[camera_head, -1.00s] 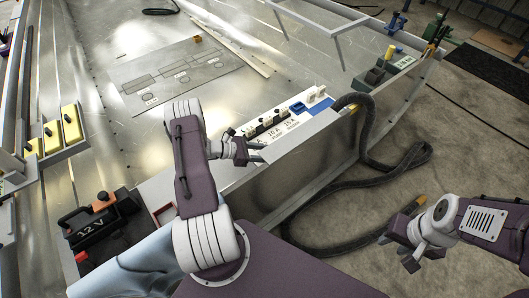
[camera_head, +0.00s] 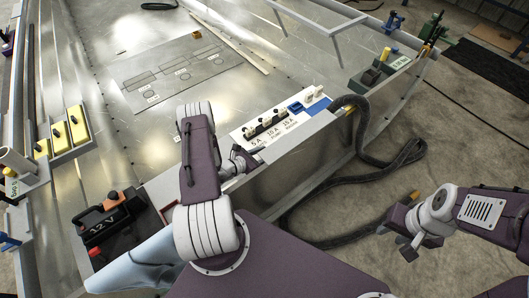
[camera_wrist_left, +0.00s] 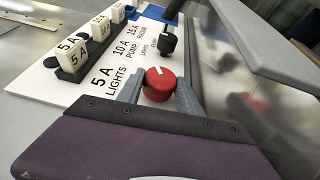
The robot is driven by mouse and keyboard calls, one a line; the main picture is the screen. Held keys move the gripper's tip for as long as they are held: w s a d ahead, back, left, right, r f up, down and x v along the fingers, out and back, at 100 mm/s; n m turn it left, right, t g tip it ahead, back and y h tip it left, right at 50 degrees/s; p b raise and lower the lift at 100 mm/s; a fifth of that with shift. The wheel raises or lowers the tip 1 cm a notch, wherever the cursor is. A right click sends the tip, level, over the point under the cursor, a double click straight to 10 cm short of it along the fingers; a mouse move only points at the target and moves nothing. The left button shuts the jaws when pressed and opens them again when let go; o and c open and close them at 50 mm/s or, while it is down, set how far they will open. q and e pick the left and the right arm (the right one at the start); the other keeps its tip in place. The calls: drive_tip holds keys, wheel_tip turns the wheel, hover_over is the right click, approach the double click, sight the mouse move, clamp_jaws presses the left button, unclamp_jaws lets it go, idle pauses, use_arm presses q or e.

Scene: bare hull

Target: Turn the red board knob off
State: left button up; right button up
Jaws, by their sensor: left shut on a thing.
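The red knob (camera_wrist_left: 160,84), with a white pointer mark on top, is on the white fuse board (camera_wrist_left: 105,98) beside the "5 A LIGHTS" label. In the left wrist view, my left gripper (camera_wrist_left: 159,92) has one finger on each side of the knob and is shut on it. In the head view, my left gripper (camera_head: 243,160) is at the near left end of the board (camera_head: 285,133), and I cannot make out the red knob there. My right gripper (camera_head: 397,241) is open and empty, off to the right above the floor.
A black knob (camera_wrist_left: 167,41) stands farther along the board, beside a row of white fuses (camera_wrist_left: 72,52). A grey wall (camera_wrist_left: 215,90) runs close along the board's right side. A 12 V battery (camera_head: 108,224) and a thick black hose (camera_head: 375,170) are nearby.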

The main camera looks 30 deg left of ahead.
idle(0.4)
use_arm(q)
drive_tip(key=o, duration=1.4)
drive_tip(key=shift+c, duration=0.2)
drive_tip(key=p+v, duration=0.2)
drive_tip(key=v, duration=0.6)
drive_tip(key=shift+s+a+r, duration=0.1)
drive_tip(key=shift+s, duration=0.05)
drive_tip(key=shift+s+r, duration=0.1)
drive_tip(key=shift+s, duration=0.25)
